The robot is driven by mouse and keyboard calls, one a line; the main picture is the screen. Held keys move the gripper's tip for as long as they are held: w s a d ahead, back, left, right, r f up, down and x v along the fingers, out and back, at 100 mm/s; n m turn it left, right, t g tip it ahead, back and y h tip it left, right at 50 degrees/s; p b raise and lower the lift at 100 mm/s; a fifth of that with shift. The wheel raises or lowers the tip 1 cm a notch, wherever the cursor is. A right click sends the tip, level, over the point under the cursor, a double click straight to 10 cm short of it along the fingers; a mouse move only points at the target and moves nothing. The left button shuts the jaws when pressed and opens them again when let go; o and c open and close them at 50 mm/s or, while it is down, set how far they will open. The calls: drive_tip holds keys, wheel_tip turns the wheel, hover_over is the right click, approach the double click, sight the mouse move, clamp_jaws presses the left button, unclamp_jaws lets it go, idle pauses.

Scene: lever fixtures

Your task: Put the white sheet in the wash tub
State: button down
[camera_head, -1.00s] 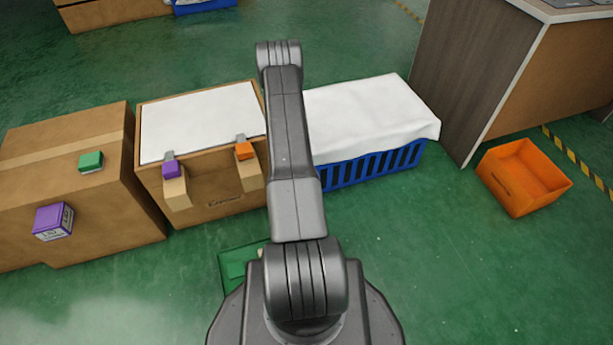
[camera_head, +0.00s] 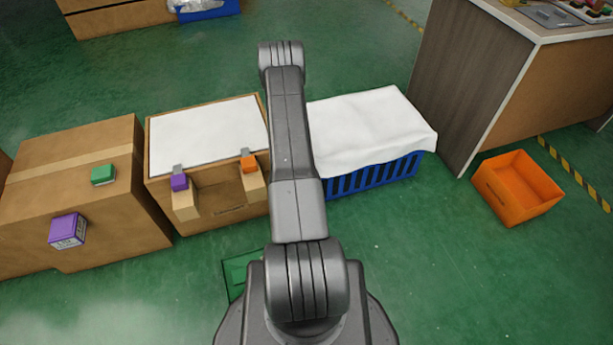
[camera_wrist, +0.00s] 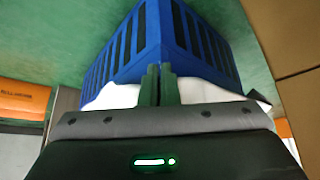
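The white sheet (camera_head: 370,128) lies draped over the top of a blue slatted crate (camera_head: 375,176), its front edge hanging over the rim. In the wrist view the sheet (camera_wrist: 112,97) shows on both sides of my gripper (camera_wrist: 159,70), below the blue crate wall (camera_wrist: 140,40). The two fingers stand close together in front of the sheet. I cannot tell whether cloth is between them. In the head view my arm hides the gripper and the sheet's left edge. No container is labelled as the wash tub; an open orange bin (camera_head: 516,187) stands empty at the right.
Left of the crate is a cardboard box with a white top (camera_head: 210,135) and purple (camera_head: 179,182) and orange (camera_head: 249,163) blocks. Another cardboard box (camera_head: 75,175) stands farther left. A wood-sided counter (camera_head: 470,75) stands behind the orange bin.

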drive_tip(key=s+r+p, duration=0.6)
drive_tip(key=r+p, duration=0.6)
drive_tip(key=r, duration=0.7)
drive_tip(key=s+r+p, duration=0.6)
drive_tip(key=r+p, duration=0.5)
drive_tip(key=r, duration=0.8)
drive_tip(key=s+r+p, duration=0.6)
drive_tip(key=r+p, duration=0.6)
drive_tip(key=r, duration=0.7)
drive_tip(key=shift+p, duration=0.35)
drive_tip(key=shift+r, duration=0.1)
